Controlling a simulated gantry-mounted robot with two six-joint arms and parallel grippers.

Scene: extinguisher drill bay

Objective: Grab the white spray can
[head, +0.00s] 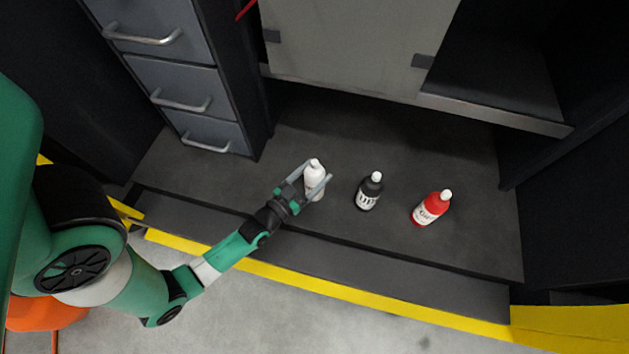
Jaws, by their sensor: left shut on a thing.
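The white spray can (314,177) stands on the dark shelf surface (420,259) in the head view, left of two other bottles. My left gripper (319,178) reaches in from the lower left. Its two grey fingers are on either side of the can and shut on it. The can looks upright, and its base seems to be at the surface; I cannot tell whether it is lifted. Part of its body is hidden by the fingers. My right gripper is not in view.
A black bottle (369,192) with a white cap stands just right of the can. A red bottle (432,208) stands farther right. A grey drawer cabinet (180,75) is at the left back. A yellow edge strip (330,288) runs along the front.

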